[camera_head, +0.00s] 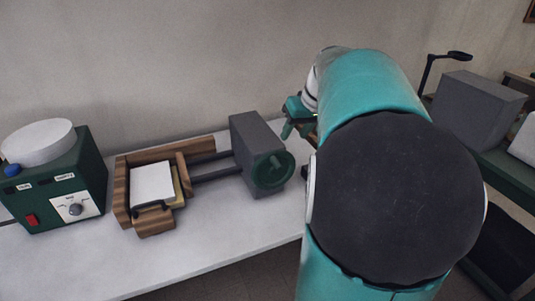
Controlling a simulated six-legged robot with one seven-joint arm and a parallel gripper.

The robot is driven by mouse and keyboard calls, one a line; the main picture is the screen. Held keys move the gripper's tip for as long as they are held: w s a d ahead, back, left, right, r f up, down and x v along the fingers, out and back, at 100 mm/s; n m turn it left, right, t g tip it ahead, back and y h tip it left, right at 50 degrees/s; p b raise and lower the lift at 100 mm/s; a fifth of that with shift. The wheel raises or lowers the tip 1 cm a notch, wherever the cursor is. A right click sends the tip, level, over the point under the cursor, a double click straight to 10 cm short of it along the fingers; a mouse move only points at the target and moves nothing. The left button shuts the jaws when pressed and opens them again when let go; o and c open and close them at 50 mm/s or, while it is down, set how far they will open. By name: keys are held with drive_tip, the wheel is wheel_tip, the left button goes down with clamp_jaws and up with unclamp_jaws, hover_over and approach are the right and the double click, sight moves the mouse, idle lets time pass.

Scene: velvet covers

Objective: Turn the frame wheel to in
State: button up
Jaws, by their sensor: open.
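A round dark green wheel (273,173) faces me on the front of a grey block (252,133) on the white table. I take it to be the frame wheel; no in or out marking on it can be read. Two dark rails (212,168) run from the block to a wooden frame (123,190) on its left, which holds a white sheet or block (153,184). My gripper (288,130) is open, just above and to the right of the wheel, apparently not touching it. My own arm hides part of the gripper and the area right of the wheel.
A green machine (88,178) with a white round top, red switch and dial stands at the table's left. Grey boxes (477,100) and a black lamp (458,56) stand at the right. The front of the white table (215,240) is clear.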

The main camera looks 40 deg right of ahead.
sight(278, 162)
drive_tip(key=x, duration=1.3)
drive_tip(key=shift+a+f, duration=0.1)
drive_tip(key=shift+f, duration=0.2)
clamp_jaws()
